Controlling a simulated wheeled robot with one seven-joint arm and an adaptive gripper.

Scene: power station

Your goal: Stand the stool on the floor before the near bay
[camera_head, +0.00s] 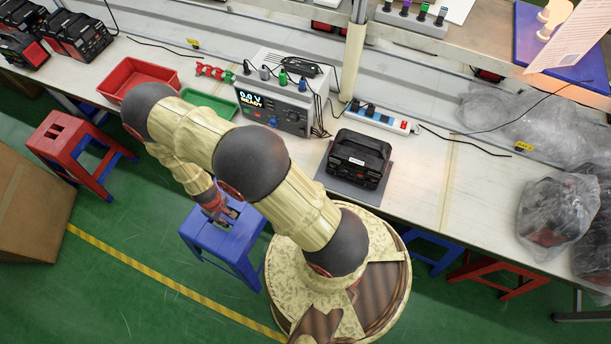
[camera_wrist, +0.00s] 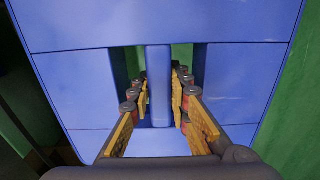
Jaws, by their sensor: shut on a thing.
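A blue stool (camera_head: 236,241) is upright in front of the bench, just left of my base in the head view. My gripper (camera_head: 218,208) reaches down onto its seat from above. In the wrist view the blue seat (camera_wrist: 85,85) fills most of the picture, with two slots and a bar between them. The fingers of my gripper (camera_wrist: 159,100) are in the slots, one on each side of the bar, shut on it. The stool's feet are partly hidden, so I cannot tell whether they touch the floor.
A red stool (camera_head: 75,148) stands to the left beside a cardboard box (camera_head: 32,205). The long bench (camera_head: 420,180) bears a red tray (camera_head: 137,76), a power supply (camera_head: 273,105) and a black case (camera_head: 357,158). A yellow line (camera_head: 165,282) crosses the green floor (camera_head: 130,240). More stools (camera_head: 497,275) are under the bench.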

